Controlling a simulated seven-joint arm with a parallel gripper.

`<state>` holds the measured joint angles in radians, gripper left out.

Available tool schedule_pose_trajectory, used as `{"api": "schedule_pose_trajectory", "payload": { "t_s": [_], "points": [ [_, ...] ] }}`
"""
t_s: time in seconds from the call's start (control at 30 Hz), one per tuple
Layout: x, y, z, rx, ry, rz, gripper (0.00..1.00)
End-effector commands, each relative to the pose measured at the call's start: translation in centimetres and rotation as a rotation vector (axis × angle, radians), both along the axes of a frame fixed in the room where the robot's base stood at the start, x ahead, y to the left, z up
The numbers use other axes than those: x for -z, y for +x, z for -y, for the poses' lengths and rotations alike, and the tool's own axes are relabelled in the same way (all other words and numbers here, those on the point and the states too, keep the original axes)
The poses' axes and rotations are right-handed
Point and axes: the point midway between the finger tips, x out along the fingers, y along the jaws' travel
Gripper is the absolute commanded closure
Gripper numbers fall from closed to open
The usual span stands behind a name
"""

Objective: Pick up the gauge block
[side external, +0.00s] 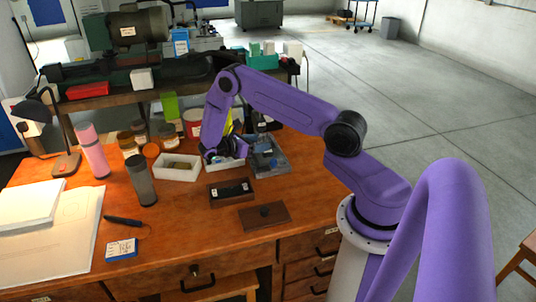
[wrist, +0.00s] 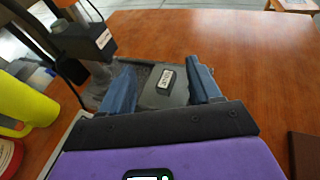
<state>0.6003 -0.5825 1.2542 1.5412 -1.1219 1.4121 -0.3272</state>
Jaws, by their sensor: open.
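In the wrist view, a small dark block with a white label (wrist: 166,79), which looks like the gauge block, lies on a grey plate or tray (wrist: 150,98). My gripper (wrist: 162,86) is open and empty, its two blue fingers apart on either side of the block in the picture. I cannot tell how far the fingertips are above or short of it. In the side view, the grey tray (side external: 281,165) stands just right of my gripper, whose fingers are mostly hidden by the arm and clutter. I cannot make out the block clearly there.
A dark post-mounted head (wrist: 83,40) rises close left of the fingers. A yellow cup (wrist: 22,102) stands further left. A white bin (side external: 177,168), a dark wooden tray (side external: 231,199) and a wooden board (side external: 264,216) lie nearby. The bench beyond the tray is clear.

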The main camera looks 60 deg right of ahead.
Motion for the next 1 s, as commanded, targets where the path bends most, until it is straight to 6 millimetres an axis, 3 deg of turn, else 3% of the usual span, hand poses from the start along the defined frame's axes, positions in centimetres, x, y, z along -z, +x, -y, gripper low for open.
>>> {"api": "schedule_pose_trajectory", "payload": {
  "t_s": [0.27,0.5,0.7,1.0],
  "points": [
    [1.8,0.0,0.0,0.001,0.001,0.001,0.38],
    [5.0,-0.2,0.1,0.002,0.001,0.0,0.38],
    [5.4,-1.0,2.3,0.001,0.001,0.003,0.38],
    [5.5,-1.1,2.6,0.0,0.001,0.003,0.38]
  ]
}}
